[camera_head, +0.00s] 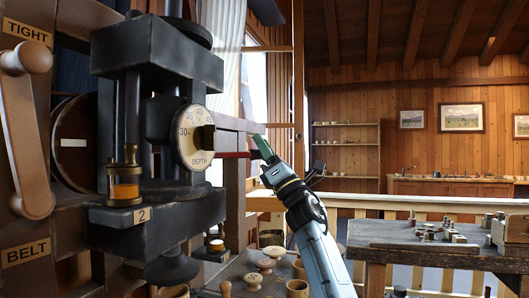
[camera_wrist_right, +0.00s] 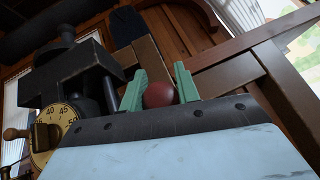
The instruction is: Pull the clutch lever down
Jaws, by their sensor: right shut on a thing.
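The clutch lever (camera_head: 233,155) is a dark red rod that sticks out to the right from behind the depth dial in the head view. It looks roughly level there. My right gripper (camera_head: 260,150) is at the lever's outer end. In the right wrist view, the lever's round red knob (camera_wrist_right: 158,95) sits between the two green fingers of my right gripper (camera_wrist_right: 160,88), which are shut on it. The fingers hide part of the lever's end in the head view. My left gripper is in neither view.
The dark machine carries a round depth dial (camera_head: 193,138) left of the lever and an amber oiler (camera_head: 124,178). A crank handle (camera_head: 25,120) stands at far left. Wooden spools (camera_head: 265,266) and cups lie below. A workbench (camera_head: 420,240) stands at right.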

